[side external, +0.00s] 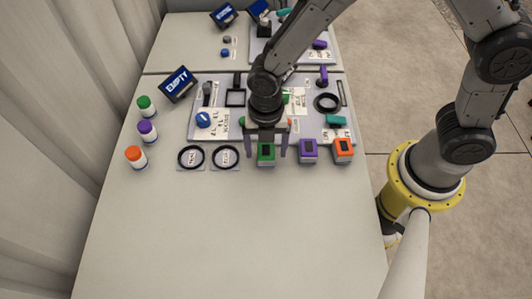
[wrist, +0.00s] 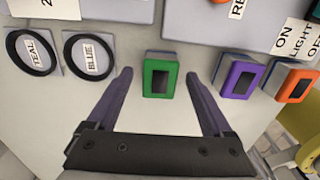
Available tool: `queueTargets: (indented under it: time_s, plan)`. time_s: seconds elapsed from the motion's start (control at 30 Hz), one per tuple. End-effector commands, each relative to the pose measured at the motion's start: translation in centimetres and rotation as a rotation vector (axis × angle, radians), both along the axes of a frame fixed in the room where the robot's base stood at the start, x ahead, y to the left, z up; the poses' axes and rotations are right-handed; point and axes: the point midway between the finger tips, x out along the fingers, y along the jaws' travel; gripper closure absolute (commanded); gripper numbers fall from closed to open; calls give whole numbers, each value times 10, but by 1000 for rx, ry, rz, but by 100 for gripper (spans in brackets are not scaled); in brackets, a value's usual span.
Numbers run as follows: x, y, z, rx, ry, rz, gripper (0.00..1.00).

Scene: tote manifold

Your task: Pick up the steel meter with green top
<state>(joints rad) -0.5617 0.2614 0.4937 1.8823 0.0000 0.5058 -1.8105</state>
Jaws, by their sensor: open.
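The steel meter with a green top (side external: 266,154) stands on the table in front of the grey board, leftmost of a row of three meters. In the wrist view the green-topped meter (wrist: 160,78) lies between and just beyond the two fingertips. My gripper (side external: 266,152) points down over it with a finger to each side. I cannot tell the exact height of the fingertips above the table.
A purple-topped meter (side external: 308,151) and an orange-topped meter (side external: 343,150) stand close to the right. Two black rings (side external: 191,157) (side external: 225,157) lie to the left. Green, purple and orange capped jars (side external: 136,157) stand at the far left. The front table is clear.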

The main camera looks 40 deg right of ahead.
Motion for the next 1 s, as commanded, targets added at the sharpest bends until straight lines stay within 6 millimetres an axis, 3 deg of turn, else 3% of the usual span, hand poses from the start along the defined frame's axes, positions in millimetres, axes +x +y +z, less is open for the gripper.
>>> queueTargets:
  time_s: [0.1, 0.37, 0.83, 1.0]
  plan:
    - [0, 0, -10, -1, 1, 0, 15]
    - [0, 0, -12, 1, -1, 0, 15]
    - [0, 0, -12, 1, -1, 0, 100]
    - [1, 0, -11, 1, -3, 0, 100]
